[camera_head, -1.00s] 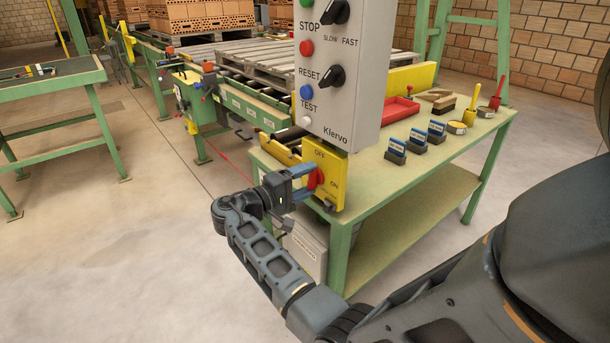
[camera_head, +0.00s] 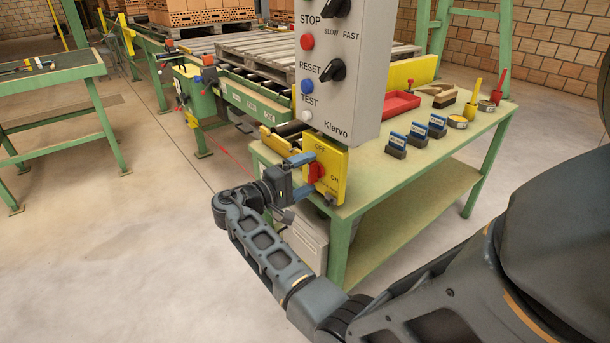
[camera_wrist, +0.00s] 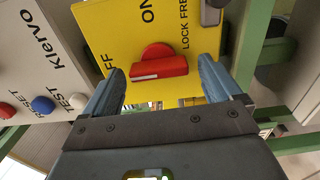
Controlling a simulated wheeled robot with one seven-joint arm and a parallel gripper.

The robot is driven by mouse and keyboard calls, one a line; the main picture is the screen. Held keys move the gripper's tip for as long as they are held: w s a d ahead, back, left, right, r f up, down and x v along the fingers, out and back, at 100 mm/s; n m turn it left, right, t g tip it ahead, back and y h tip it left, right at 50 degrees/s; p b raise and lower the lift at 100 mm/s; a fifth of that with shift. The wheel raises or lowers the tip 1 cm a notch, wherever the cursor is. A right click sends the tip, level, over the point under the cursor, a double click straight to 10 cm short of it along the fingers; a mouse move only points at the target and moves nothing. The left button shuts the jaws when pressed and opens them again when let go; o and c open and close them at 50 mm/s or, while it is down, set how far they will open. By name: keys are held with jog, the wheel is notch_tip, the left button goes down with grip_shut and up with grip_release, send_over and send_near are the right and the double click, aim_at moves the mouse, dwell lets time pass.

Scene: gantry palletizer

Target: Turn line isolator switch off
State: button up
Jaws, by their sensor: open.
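The line isolator switch is a yellow plate (camera_head: 333,168) with a red rotary handle (camera_head: 317,173), below the grey control panel. OFF is printed at the plate's top and ON at its right. In the wrist view the red handle (camera_wrist: 158,66) shows a raised bar lying crosswise, its left end towards the OFF lettering. My gripper (camera_head: 307,172) is in front of the plate. Its two blue fingers are open, one on each side of the handle, with visible gaps in the wrist view. Nothing is held. The fingers partly hide the handle in the head view.
The grey control panel (camera_head: 345,75), with buttons and knobs, hangs just above the switch. A green workbench (camera_head: 400,172) behind holds a red tray (camera_head: 401,104), labelled blocks and brushes. A roller conveyor with pallets runs behind.

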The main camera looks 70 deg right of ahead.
jog(key=shift+a, duration=0.1)
jog(key=b+v, duration=0.1)
jog(key=v, duration=0.6)
jog(key=shift+w+a, duration=0.25)
dwell(0.4)
